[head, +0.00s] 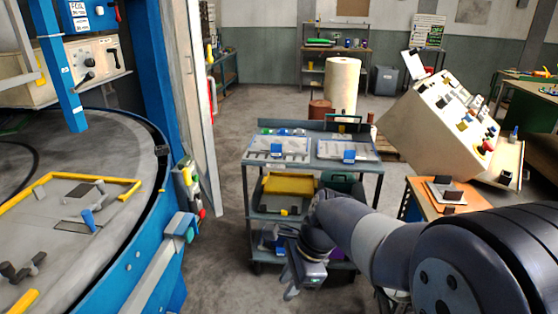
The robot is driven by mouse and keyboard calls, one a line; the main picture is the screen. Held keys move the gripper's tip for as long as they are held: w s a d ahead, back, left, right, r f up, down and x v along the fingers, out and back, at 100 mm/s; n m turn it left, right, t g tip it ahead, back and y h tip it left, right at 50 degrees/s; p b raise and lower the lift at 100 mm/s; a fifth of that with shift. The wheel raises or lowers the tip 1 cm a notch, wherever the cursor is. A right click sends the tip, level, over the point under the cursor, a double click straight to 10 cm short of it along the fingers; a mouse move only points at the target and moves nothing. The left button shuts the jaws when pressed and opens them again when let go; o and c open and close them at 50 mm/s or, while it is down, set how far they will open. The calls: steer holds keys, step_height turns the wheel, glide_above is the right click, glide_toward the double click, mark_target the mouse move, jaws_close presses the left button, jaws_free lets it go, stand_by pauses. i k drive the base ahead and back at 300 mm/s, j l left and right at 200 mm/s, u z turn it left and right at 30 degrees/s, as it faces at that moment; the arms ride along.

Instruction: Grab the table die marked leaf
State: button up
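No leaf mark can be made out on either. Another flat grey piece (441,187) with dark and brown blocks lies on the orange-topped table (418,196) at the right. My gripper (292,292) hangs low in front of the cart, pointing down and apart from both plates. Its fingers are too small and dark to show whether they are open.
A large blue-framed round machine table (140,225) fills the left, with a yellow-edged area and a blue handle. Yellow and green bins sit on the cart's middle shelf. Bare floor (215,265) lies left of the cart.

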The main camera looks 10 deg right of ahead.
mark_target(277, 145)
steer(key=i+z, duration=0.1)
steer(key=i, duration=0.55)
steer(key=i+j+z, duration=0.1)
steer(key=i, duration=0.5)
steer(key=i+j+z, duration=0.1)
steer(key=i, duration=0.55)
steer(key=i+j+z, duration=0.1)
steer(key=i+j, duration=0.15)
steer(key=i, duration=0.4)
